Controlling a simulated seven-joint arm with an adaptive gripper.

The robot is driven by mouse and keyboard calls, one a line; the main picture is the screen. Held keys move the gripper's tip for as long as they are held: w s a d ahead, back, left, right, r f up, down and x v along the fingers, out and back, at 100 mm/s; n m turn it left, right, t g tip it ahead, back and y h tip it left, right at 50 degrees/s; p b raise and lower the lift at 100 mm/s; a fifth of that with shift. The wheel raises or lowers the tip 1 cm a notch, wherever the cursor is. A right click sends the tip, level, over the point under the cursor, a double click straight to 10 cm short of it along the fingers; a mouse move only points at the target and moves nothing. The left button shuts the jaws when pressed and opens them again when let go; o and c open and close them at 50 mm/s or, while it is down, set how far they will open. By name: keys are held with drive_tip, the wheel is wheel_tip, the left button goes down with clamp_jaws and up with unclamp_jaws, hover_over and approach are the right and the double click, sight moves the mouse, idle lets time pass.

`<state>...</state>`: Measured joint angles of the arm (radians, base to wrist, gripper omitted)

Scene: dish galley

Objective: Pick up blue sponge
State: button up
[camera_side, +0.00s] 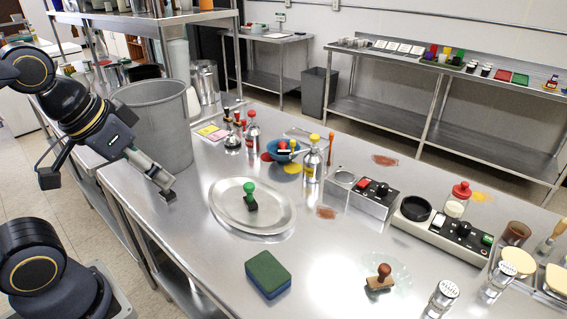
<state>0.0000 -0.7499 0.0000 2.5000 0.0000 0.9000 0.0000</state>
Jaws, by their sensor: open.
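The blue sponge (268,274) lies flat on the steel table near its front edge, with a dark green top layer and blue below. My gripper (167,194) hangs above the left part of the table, pointing down and to the right. It is up and to the left of the sponge, well apart from it. The jaws are open and hold nothing; the gap between the fingers is small in this view.
An oval metal tray (226,219) with a green-handled stamp (250,196) lies between my gripper and the sponge. A wooden stamp (380,279) stands right of the sponge. A large grey bin (160,125) stands behind my gripper. The steel around the sponge is clear.

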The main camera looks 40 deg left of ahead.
drive_tip(key=shift+o, duration=1)
